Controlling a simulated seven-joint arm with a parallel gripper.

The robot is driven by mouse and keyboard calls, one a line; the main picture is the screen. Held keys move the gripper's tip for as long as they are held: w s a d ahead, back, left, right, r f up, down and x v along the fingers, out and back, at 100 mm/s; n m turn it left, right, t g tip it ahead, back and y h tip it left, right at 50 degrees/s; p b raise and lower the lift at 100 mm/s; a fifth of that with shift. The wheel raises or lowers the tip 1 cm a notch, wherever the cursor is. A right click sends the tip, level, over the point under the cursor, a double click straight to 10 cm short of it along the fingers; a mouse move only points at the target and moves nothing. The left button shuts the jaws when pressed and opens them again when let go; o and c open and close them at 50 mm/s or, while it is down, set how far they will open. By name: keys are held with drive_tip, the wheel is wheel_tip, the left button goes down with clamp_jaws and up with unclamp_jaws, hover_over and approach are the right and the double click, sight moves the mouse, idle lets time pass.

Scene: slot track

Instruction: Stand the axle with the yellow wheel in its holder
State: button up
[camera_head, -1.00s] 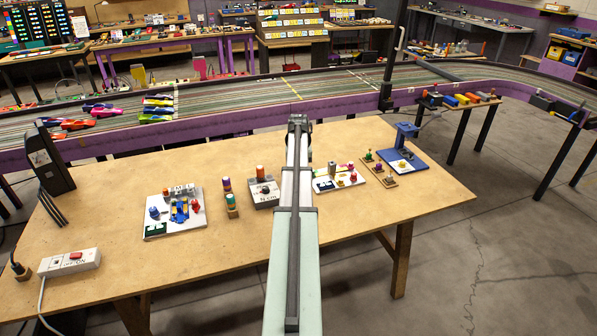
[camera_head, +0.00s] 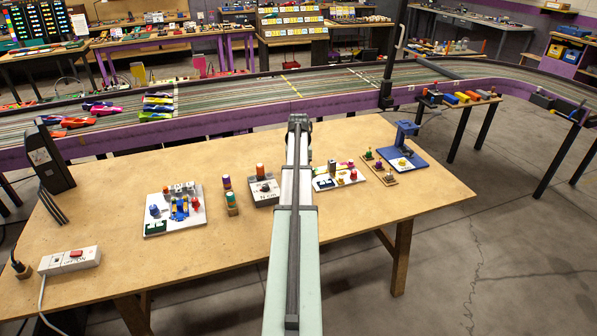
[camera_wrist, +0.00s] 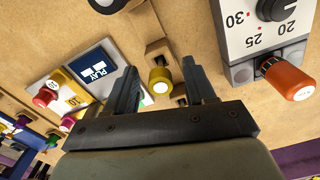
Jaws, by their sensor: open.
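A yellow wheel (camera_wrist: 160,80) with a pale round end shows in the wrist view, between the two fingers of my gripper (camera_wrist: 160,72). My gripper is open, with one finger on each side of the wheel; I cannot tell whether either touches it. The axle below the wheel is mostly hidden. A wooden piece with a dark opening (camera_wrist: 155,48) lies just beyond the wheel; I cannot tell whether it is the holder. In the head view my arm hides the gripper and the yellow wheel.
A grey dial box (camera_head: 263,190) with an orange-topped knob (camera_wrist: 288,80) stands close on one side. A white board (camera_head: 324,183) with a PLAY label (camera_wrist: 98,68) and small coloured pieces is on the other.

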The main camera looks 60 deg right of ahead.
drive_tip(key=shift+r, duration=0.1)
wheel_tip(320, 180, up, 14)
drive_tip(key=shift+f, duration=0.2)
idle(0.3)
